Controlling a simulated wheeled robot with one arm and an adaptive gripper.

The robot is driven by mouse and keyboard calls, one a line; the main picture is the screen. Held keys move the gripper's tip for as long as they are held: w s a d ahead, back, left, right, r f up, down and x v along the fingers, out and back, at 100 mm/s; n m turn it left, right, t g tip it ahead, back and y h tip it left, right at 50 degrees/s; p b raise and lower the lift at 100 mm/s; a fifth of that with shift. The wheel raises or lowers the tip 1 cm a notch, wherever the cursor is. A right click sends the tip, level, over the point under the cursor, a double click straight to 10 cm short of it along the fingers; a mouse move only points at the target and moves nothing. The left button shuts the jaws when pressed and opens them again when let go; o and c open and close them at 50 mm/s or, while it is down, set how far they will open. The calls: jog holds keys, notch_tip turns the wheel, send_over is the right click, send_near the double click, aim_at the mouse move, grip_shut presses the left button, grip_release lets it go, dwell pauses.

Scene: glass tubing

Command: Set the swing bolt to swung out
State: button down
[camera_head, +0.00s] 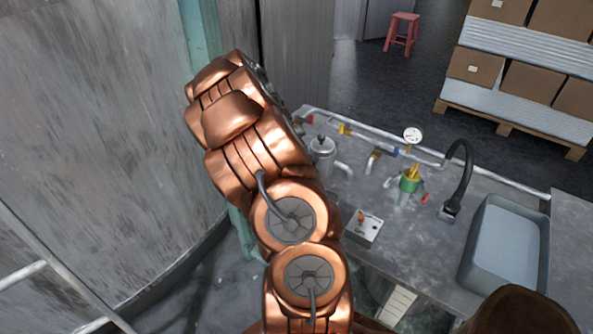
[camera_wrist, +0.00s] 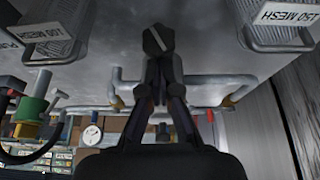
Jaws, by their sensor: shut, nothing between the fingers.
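I cannot make out the swing bolt clearly in either view. A silver lidded canister (camera_head: 322,148) stands on the bench just right of my copper arm in the head view; the fittings around its lid are too small to tell apart. My gripper (camera_wrist: 158,42) is in the middle of the wrist view, its dark fingers together and empty. Grey pipework (camera_wrist: 205,80) runs behind the fingers there. Whether the fingers touch anything is not clear. In the head view the gripper is hidden behind my arm.
The grey bench (camera_head: 440,240) carries a pressure gauge (camera_head: 413,135), green fitting (camera_head: 409,182), black curved spout (camera_head: 462,165), switch box (camera_head: 363,226) and grey basin (camera_head: 507,245). The wrist view shows mesh baskets labelled 100 MESH (camera_wrist: 52,42) and 150 MESH (camera_wrist: 285,25). A large curved wall fills the left.

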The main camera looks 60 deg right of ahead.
jog(key=shift+d+r, duration=0.15)
jog(key=shift+r, duration=0.35)
jog(key=r, duration=0.1)
jog(key=d+r, duration=0.1)
jog(key=shift+w+d+r+p, duration=0.1)
jog(key=shift+r+p, duration=0.2)
jog(key=shift+r, duration=0.05)
jog(key=b+v, duration=0.1)
jog(key=v, duration=0.9)
jog(key=shift+d, duration=0.2)
